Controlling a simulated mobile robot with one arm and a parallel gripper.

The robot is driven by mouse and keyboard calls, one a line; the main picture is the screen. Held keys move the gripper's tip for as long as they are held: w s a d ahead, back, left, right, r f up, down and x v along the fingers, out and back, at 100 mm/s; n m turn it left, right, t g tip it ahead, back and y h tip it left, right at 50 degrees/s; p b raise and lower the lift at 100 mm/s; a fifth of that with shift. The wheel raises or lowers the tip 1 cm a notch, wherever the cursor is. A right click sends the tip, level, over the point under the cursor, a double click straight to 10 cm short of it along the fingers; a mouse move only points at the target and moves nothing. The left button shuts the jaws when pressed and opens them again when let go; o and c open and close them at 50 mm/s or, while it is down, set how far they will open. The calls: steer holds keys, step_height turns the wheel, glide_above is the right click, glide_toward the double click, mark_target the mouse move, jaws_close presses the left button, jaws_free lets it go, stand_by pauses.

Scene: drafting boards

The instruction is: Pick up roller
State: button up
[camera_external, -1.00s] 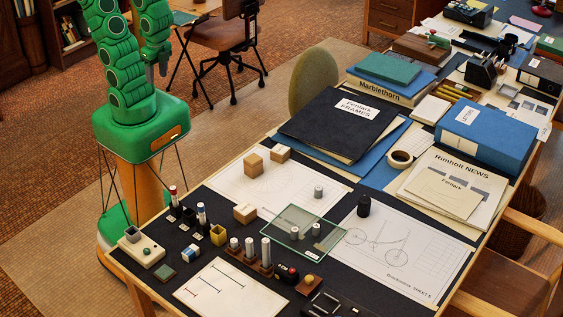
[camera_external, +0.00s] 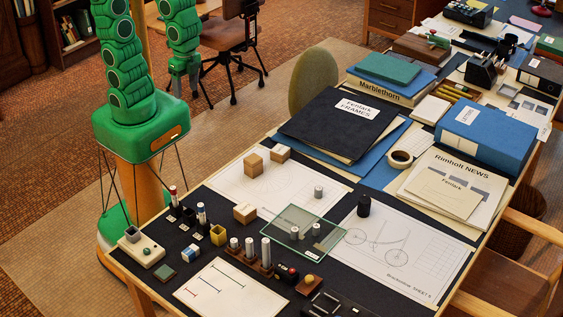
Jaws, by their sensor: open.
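No object is plainly marked as the roller. Small grey cylinders that could be it stand on the drafting desk: one on the white sheet (camera_external: 319,192), and two at the glass plate, a left one (camera_external: 294,233) and a right one (camera_external: 316,229). Others stand in a brown wooden rack, including a tall one (camera_external: 266,252). A black cylinder (camera_external: 364,206) stands by the bicycle drawing. My gripper (camera_external: 184,92) is open and empty, pointing down over the floor behind the desk, well apart from all of these.
Wooden blocks (camera_external: 252,165) stand on the rear sheet. A transparent glass plate (camera_external: 275,219) is near the middle. Folders (camera_external: 320,135) and a blue box (camera_external: 470,150) fill the right.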

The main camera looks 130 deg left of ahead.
steer(key=w+a+f+t, duration=0.1)
steer(key=w+a+f, duration=0.25)
steer(key=w, duration=0.65)
steer(key=w+a+f+t, duration=0.15)
steer(key=w+f, duration=0.25)
steer(key=w, duration=0.6)
steer(key=t, duration=0.1)
glide_above(319, 188)
steer(key=s, duration=0.3)
steer(key=s+x, duration=0.2)
steer(key=x, duration=0.6)
steer(key=s+a+f+x, duration=0.1)
steer(key=s+x, duration=0.1)
steer(key=x, duration=0.6)
steer(key=shift+w+x, duration=0.25)
steer(key=shift+x, duration=1)
steer(key=shift+w+x, duration=0.2)
steer(key=shift+x, duration=1.1)
steer(key=shift+w+x, duration=0.25)
steer(key=shift+x, duration=1)
steer(key=shift+d+r+t, duration=0.1)
steer(key=shift+r+t, duration=0.05)
steer(key=shift+t, duration=0.1)
jaws_close()
